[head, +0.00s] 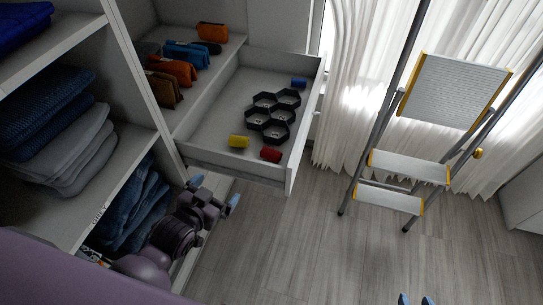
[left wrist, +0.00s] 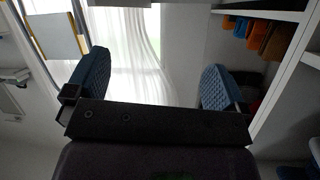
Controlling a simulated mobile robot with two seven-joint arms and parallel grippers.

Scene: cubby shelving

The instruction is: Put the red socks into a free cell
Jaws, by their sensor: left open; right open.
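The rolled red socks (head: 271,155) lie on the drawer floor near the front right corner, outside the black hexagonal organizer (head: 265,122). The organizer has several cells, and no socks show in them. My left gripper (head: 214,192) is open and empty, in front of the drawer and below its front panel, to the lower left of the red socks. Its two blue fingers stand wide apart in the left wrist view (left wrist: 153,82), with nothing between them. My right gripper (head: 415,299) is open at the bottom edge; only its blue fingertips show.
Yellow rolled socks (head: 239,141) and blue rolled socks (head: 299,83) lie in the open drawer (head: 228,162). Shelves with folded clothes (head: 72,150) stand at left, small pouches (head: 212,32) behind. A stepladder (head: 408,163) stands at right. The floor between is clear.

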